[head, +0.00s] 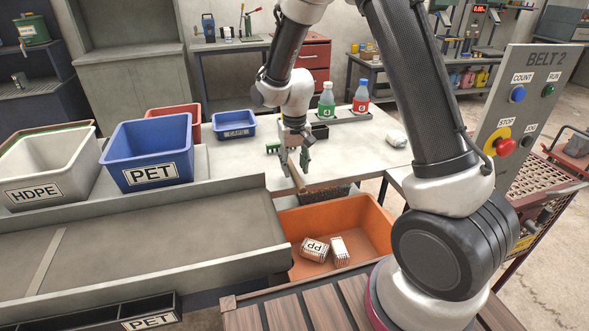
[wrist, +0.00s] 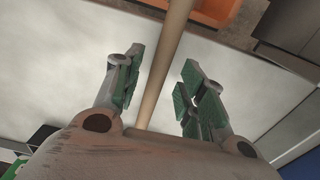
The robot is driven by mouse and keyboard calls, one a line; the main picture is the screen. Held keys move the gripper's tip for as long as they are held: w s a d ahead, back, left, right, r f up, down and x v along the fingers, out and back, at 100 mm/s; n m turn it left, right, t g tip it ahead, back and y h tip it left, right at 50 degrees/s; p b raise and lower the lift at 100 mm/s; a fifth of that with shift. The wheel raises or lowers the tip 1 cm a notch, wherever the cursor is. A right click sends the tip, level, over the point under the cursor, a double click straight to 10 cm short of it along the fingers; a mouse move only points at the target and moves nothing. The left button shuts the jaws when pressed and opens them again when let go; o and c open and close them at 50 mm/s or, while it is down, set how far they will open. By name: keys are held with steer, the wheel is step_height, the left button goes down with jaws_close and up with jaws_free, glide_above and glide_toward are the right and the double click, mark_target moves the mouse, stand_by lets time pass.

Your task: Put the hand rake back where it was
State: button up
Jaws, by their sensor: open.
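The hand rake appears to be the tool with a pale wooden handle (head: 296,176) and a dark, toothed-looking head (head: 325,192) at the near edge of the white table, by the orange bin. My gripper (head: 294,163) is over the table at the handle's far end. In the wrist view, the handle (wrist: 167,60) runs between the two open, green-padded fingers of my gripper (wrist: 161,72), with a gap visible on each side. The handle's lower end is hidden behind the gripper body. Whether the head rests on the table or the bin rim is unclear.
Blue PET bin (head: 150,154) and conveyor (head: 150,235) are left. White table (head: 350,155) has clear room right.

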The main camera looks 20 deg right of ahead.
step_height(320, 180, up, 10)
steer(key=s+d+r+t, duration=0.2)
steer(key=s+d+r, duration=0.6)
steer(key=s+r, duration=0.3)
steer(key=s+d+r+t, duration=0.1)
steer(key=s+d+r, duration=0.1)
steer(key=s, duration=0.6)
steer(key=s+d+r+t, duration=0.1)
steer(key=s+d+r, duration=0.1)
steer(key=s+d, duration=0.3)
steer(key=s, duration=0.3)
steer(key=shift+s+r, duration=0.15)
steer(key=shift+s, duration=0.05)
